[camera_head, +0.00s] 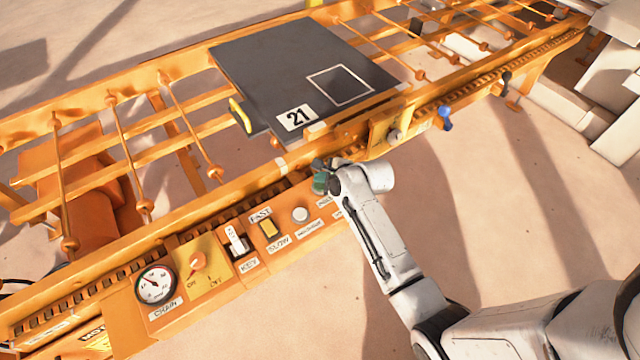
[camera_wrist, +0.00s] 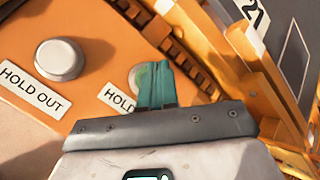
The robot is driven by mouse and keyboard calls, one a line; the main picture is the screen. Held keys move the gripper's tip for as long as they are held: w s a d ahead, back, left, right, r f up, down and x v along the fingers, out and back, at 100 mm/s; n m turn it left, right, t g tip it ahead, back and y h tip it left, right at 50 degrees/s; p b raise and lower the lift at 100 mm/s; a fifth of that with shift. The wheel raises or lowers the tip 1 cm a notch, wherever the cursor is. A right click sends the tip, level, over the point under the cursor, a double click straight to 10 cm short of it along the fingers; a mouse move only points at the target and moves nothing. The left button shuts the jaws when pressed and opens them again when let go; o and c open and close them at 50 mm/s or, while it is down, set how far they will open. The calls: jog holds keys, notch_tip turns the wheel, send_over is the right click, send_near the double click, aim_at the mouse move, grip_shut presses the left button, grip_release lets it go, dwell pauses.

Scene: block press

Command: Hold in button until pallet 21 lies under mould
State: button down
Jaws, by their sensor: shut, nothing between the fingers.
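Pallet 21 (camera_head: 270,70) is a dark grey slab on the orange conveyor, with a white "21" plate and a white square outline. Its corner and number show in the wrist view (camera_wrist: 254,12). My gripper (camera_head: 320,183) is shut and empty, its green fingertips at the control panel. In the wrist view the fingers (camera_wrist: 156,82) cover most of a round metal button (camera_wrist: 134,80) with a partly hidden "HOLD" label. I cannot tell whether they press it. The "HOLD OUT" button (camera_wrist: 60,59) is to the left. I cannot identify the mould.
The orange panel carries a slow/fast switch (camera_head: 269,229), a key switch (camera_head: 236,240), an on/off knob (camera_head: 197,262) and a chain gauge (camera_head: 155,285). The orange rail (camera_head: 250,178) runs just behind the panel. Pale machine parts (camera_head: 610,75) stand at the right.

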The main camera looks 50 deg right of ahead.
jog(key=shift+f, duration=0.15)
jog(key=shift+f, duration=0.25)
